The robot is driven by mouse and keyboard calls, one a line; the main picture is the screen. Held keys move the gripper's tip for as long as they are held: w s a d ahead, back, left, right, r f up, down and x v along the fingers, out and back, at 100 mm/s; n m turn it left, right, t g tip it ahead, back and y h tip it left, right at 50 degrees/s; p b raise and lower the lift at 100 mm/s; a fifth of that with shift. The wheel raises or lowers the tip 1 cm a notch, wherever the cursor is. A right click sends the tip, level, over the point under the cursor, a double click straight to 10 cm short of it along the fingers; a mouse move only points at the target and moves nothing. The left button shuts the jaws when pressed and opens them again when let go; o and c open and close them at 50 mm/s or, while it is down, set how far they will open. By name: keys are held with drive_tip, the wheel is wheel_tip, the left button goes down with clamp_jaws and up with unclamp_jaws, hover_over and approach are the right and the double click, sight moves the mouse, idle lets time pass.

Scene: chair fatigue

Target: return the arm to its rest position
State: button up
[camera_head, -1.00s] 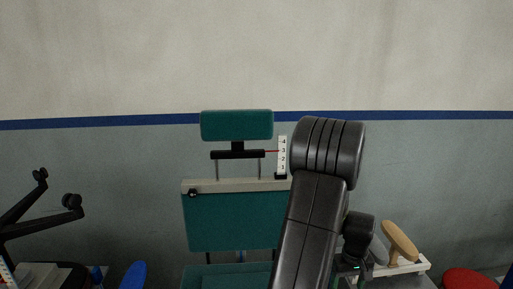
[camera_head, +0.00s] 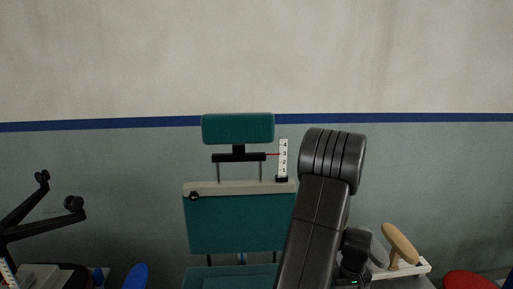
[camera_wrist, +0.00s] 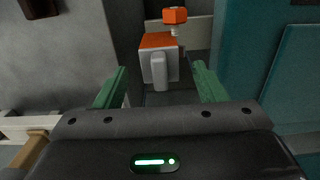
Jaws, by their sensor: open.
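My arm rises in the head view in front of a teal chair (camera_head: 235,222), bent at its black elbow. My gripper is out of sight there. In the wrist view my gripper (camera_wrist: 160,85) has its two green fingers wide apart with nothing between them. Beyond the fingers is an orange and grey part (camera_wrist: 160,60) with an orange knob on top; it looks apart from the fingers, though the distance is hard to tell.
The chair has a teal headrest (camera_head: 238,128) and a white numbered scale (camera_head: 283,158) with a red pointer, close left of my elbow. A wooden-topped piece (camera_head: 400,243) stands right of my arm. An upturned black chair base (camera_head: 40,208) is at left.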

drive_tip(key=shift+f, duration=0.3)
wheel_tip(320, 180, up, 14)
drive_tip(key=b, duration=0.1)
wheel_tip(320, 180, down, 14)
drive_tip(key=shift+f+p, duration=0.1)
drive_tip(key=shift+p, duration=0.3)
wheel_tip(320, 180, up, 3)
drive_tip(key=shift+r+p, duration=0.1)
drive_tip(key=shift+p, duration=1.05)
drive_tip(key=shift+s+p, duration=0.1)
drive_tip(key=shift+p, duration=0.3)
wheel_tip(320, 180, up, 5)
drive_tip(key=p, duration=0.4)
drive_tip(key=shift+p, duration=0.3)
